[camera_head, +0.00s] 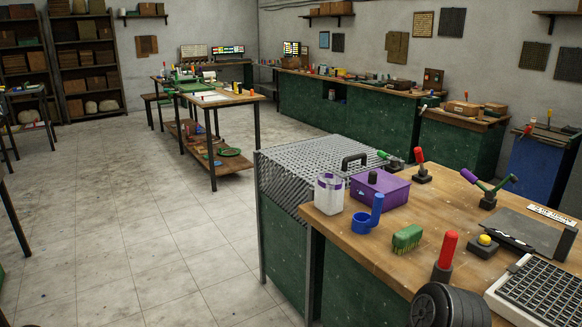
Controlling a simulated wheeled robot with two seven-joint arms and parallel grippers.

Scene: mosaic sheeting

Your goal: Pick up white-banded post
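I cannot make out a white band on any post here. A red post (446,250) stands upright on a dark base on the near wooden workbench (405,262). A smaller red-topped post (420,161) on a dark base stands farther back on the same bench. Other far posts are too small to tell apart. Neither of my grippers is in view.
The near bench also holds a white jar (328,193), purple box (380,190), blue holder (368,217), green brush (407,238), yellow button (485,241), black wheel-like thing (450,306) and gridded tray (545,292). The tiled floor (110,220) at left is open.

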